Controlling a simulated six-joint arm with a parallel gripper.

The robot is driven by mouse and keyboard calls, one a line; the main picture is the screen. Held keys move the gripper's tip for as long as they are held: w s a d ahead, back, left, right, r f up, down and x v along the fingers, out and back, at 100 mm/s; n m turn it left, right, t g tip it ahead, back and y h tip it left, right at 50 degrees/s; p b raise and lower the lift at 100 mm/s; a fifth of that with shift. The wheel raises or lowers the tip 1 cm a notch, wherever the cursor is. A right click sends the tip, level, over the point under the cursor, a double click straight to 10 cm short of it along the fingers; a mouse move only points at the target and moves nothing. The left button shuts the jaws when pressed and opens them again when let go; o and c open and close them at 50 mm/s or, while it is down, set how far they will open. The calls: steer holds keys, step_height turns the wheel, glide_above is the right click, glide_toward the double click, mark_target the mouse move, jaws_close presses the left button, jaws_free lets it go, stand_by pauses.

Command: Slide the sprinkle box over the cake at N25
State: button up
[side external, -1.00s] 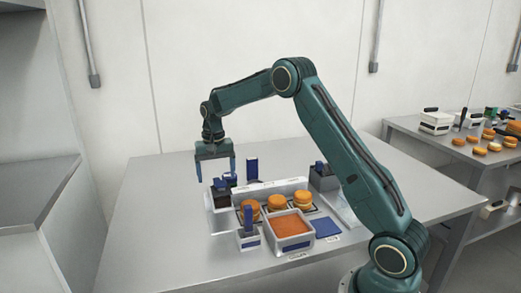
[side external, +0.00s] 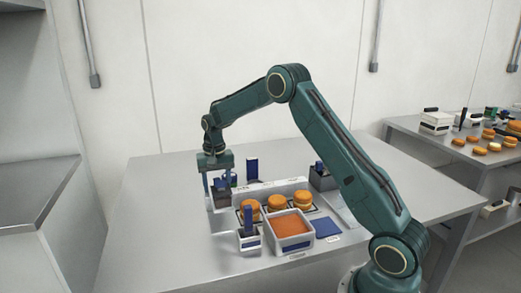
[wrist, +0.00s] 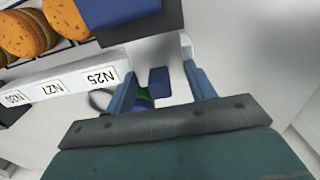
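My gripper (side external: 219,187) is at the left end of the row, low over a dark box (side external: 219,203) that it partly hides. In the wrist view its two blue fingers (wrist: 160,88) stand apart, with a small blue upright piece (wrist: 159,82) between them and gaps on both sides. A dark box with a blue face (wrist: 135,14) lies beyond the fingers. I cannot tell which is the sprinkle box. The N25 label (wrist: 102,77) is on the white rail, left of the fingers. Orange round cakes (side external: 250,209) stand along the rail.
A square tray with orange filling (side external: 291,226), a small box with a blue handle (side external: 248,240) and a blue pad (side external: 327,228) stand in front. A tall blue piece (side external: 251,168) and a dark bin (side external: 322,180) are behind. The table's left side is clear.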

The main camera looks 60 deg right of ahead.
mark_target(243, 188)
steer(key=shift+c, duration=0.9)
steer(key=shift+s+d, duration=0.1)
steer(key=shift+s+d+r, duration=0.1)
steer(key=shift+s+d, duration=2.75)
steer(key=shift+d, duration=0.1)
steer(key=o, duration=0.9)
steer(key=shift+r, duration=3.45)
